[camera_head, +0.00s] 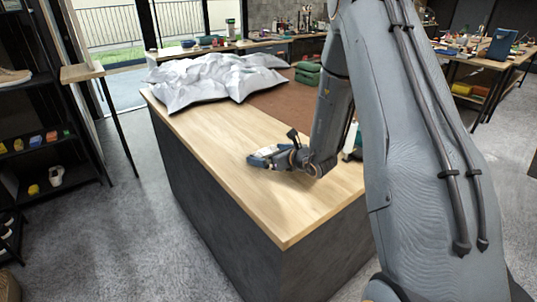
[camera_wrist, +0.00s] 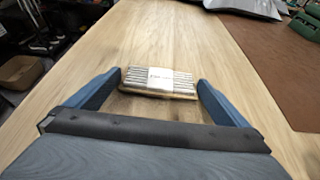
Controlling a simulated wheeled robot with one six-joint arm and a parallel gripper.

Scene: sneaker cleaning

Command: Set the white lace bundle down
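The white lace bundle (camera_wrist: 160,80) is a flat pack of pale laces with a white paper band around its middle. It lies across the space between the two blue fingers of my gripper (camera_wrist: 160,84) in the wrist view. Its ends meet the fingertips on both sides, and the gripper looks shut on it. In the head view my gripper (camera_head: 268,158) is low over the near part of the wooden tabletop (camera_head: 215,125). A dark patch shows under the bundle; I cannot tell whether it touches the wood.
A crumpled grey-white sheet (camera_head: 215,78) covers the tabletop's far left. Bare wood surrounds my gripper. A shelf (camera_head: 45,150) stands at the left, apart from the table.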

